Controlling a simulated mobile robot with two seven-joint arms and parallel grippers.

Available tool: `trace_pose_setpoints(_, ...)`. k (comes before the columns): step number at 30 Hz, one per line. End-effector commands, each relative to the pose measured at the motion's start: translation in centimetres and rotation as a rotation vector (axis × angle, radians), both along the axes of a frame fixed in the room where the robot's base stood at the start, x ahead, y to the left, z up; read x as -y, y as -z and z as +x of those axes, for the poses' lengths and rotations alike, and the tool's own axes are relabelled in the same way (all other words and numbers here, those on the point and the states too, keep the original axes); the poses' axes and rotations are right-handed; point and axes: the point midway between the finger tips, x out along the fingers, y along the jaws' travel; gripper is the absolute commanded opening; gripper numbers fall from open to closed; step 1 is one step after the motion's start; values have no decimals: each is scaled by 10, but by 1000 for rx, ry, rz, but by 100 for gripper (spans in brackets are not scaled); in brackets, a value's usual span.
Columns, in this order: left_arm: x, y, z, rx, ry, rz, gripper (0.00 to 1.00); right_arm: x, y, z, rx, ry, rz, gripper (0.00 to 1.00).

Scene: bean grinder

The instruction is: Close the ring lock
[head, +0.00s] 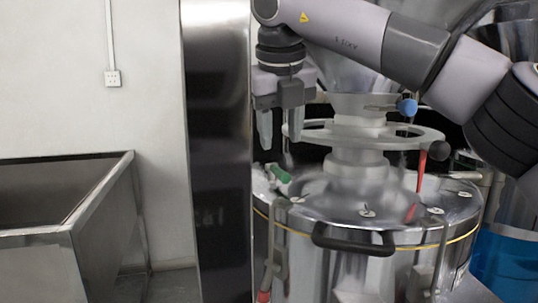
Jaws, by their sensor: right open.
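The grinder is a round steel drum (340,250) with a shiny lid (340,205). Which part is the ring lock is not clear to me. A green-handled lever (279,173) stands at the lid's left rim, and a red rod (421,171) hangs below the ring at right. My right gripper (278,140) points down, open and empty, above the green handle and by the ring's left end. My left gripper is not in view.
A black handle (353,241) sticks out from the drum's front. Clamps (437,212) line the rim. A steel hopper rises behind my right arm. A steel column (217,150) and an open steel bin (75,215) stand at left. A blue container (505,265) is at lower right.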

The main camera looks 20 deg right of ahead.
Motion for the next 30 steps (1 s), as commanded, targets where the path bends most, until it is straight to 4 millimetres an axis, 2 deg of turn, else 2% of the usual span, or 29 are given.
trace_pose_setpoints(5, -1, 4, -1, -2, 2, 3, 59, 2, 11, 4, 0, 0, 0, 43)
trace_pose_setpoints(15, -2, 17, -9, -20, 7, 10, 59, 8, 56, 23, -1, 0, 0, 43)
trace_pose_setpoints(20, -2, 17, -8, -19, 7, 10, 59, 10, 65, 27, 1, 0, 0, 43)
trace_pose_setpoints(27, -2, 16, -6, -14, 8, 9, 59, 10, 65, 27, 1, 0, 0, 43)
trace_pose_setpoints(28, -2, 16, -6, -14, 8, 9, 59, 10, 65, 27, 1, 0, 0, 40)
trace_pose_setpoints(30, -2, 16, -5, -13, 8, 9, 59, 10, 65, 27, 1, 0, 0, 17)
